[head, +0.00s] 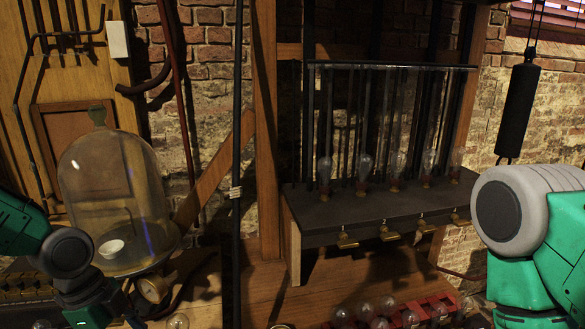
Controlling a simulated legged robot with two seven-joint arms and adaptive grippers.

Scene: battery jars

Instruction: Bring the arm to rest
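My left arm comes in at the lower left, green with dark joints, and runs down past the bottom edge. I cannot make out its gripper in the picture. My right arm shows at the right edge as green links with a large grey rounded joint. Its gripper is outside the picture. No held object is visible at either arm.
A glass bell jar (110,190) stands close behind my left arm. A dark shelf (340,208) carries several clear bulbs at the centre right. Below it, a red rack (441,301) with glass bulbs stands on the wooden bench (245,283). A dark vertical rod (236,130) crosses the middle.

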